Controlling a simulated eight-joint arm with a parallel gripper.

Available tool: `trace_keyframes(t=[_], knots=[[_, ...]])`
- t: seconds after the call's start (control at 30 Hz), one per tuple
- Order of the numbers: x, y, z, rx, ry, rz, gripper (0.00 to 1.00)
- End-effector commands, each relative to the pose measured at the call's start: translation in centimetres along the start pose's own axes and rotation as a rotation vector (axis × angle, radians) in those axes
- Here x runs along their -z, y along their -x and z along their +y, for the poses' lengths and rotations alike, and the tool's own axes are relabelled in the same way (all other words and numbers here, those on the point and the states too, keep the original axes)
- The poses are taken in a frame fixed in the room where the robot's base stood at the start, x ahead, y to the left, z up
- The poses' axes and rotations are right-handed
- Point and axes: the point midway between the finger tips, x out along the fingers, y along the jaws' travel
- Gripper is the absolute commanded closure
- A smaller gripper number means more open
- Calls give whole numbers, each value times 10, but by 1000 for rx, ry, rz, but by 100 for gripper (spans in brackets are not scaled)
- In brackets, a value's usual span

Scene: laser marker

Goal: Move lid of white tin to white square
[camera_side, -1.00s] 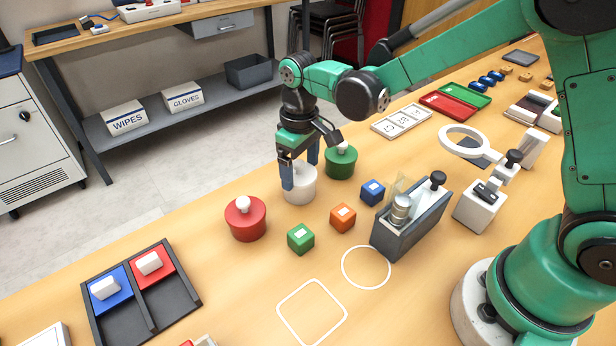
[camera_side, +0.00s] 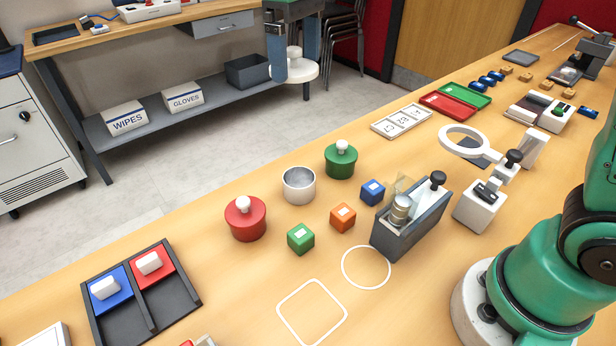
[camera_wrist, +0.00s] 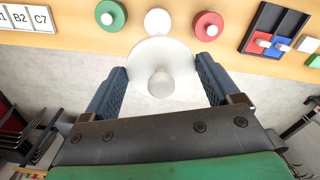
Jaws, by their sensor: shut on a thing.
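My gripper (camera_side: 294,62) is shut on the white lid (camera_side: 301,72), high above the table at the top of the side view. In the wrist view the lid (camera_wrist: 145,62) and its round knob sit between the two blue fingers. The white tin (camera_side: 299,188) stands open on the table between the red and green tins, and its grey inside shows. The white square (camera_side: 295,292) is an outline on the table at the front, with nothing on it.
A red tin (camera_side: 245,222) and a green tin (camera_side: 341,164) flank the white tin. A white circle outline (camera_side: 346,262) and a grey holder (camera_side: 404,236) lie right of the square.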

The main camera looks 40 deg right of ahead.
Motion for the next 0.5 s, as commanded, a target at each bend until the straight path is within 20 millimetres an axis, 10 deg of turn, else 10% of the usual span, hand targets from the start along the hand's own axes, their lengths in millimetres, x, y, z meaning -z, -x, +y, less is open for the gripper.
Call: trace_keyframes(t=[0.5], knots=[[-102,-22,-147,3,1267,0,66]])
